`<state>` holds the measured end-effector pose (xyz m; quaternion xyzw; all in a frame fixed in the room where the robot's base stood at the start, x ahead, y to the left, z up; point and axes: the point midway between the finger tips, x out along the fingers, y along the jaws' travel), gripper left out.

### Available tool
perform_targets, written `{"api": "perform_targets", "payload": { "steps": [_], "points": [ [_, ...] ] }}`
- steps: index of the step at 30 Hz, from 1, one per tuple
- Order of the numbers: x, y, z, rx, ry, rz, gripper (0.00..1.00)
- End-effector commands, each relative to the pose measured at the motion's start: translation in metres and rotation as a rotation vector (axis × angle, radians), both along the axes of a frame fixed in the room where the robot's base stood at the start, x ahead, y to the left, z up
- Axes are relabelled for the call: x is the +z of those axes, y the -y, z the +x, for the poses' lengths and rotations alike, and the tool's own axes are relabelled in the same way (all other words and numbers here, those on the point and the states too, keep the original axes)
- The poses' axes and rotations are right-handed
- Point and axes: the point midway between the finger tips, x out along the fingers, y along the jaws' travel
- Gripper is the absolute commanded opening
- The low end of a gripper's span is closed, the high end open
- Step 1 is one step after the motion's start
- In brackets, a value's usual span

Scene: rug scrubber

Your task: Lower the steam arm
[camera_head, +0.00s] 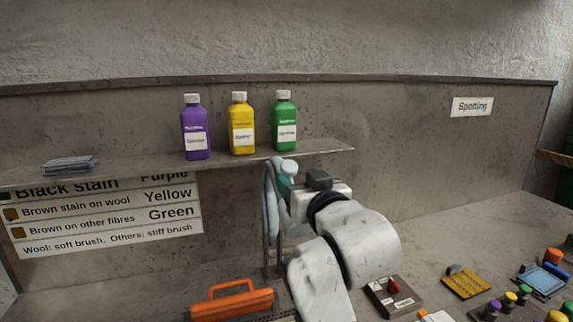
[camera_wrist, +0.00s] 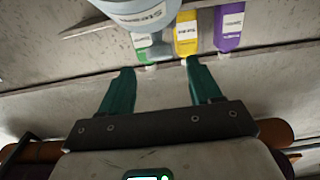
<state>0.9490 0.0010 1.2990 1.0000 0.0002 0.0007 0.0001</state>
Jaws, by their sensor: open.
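The steam arm shows in the head view as a pale blue hose and grey post (camera_head: 268,215) rising from the bench, partly hidden behind my arm. In the wrist view a rounded blue-grey part with a white label (camera_wrist: 140,12), apparently the steam arm's head, hangs at the top edge, beyond my fingertips. My gripper (camera_wrist: 160,65) has its two teal fingers spread wide, with nothing between them. The fingertips look apart from the labelled part. In the head view my wrist hides most of the gripper, next to the post, below the shelf.
A shelf (camera_head: 325,148) just above my wrist carries a purple bottle (camera_head: 196,130), a yellow bottle (camera_head: 241,110) and a green bottle (camera_head: 284,108). An orange-handled item (camera_head: 232,304), a control box with a red knob (camera_head: 391,302) and a yellow pad (camera_head: 467,284) lie on the bench.

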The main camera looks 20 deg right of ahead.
Motion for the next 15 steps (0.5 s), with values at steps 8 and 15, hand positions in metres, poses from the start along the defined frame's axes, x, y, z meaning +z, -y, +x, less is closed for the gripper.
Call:
{"api": "perform_targets", "payload": {
  "steps": [8, 15],
  "points": [
    [0.002, 0.001, 0.048, -0.001, -0.002, 0.0, 0.63],
    [0.001, 0.001, 0.069, -0.001, -0.002, 0.0, 0.63]
  ]
}}
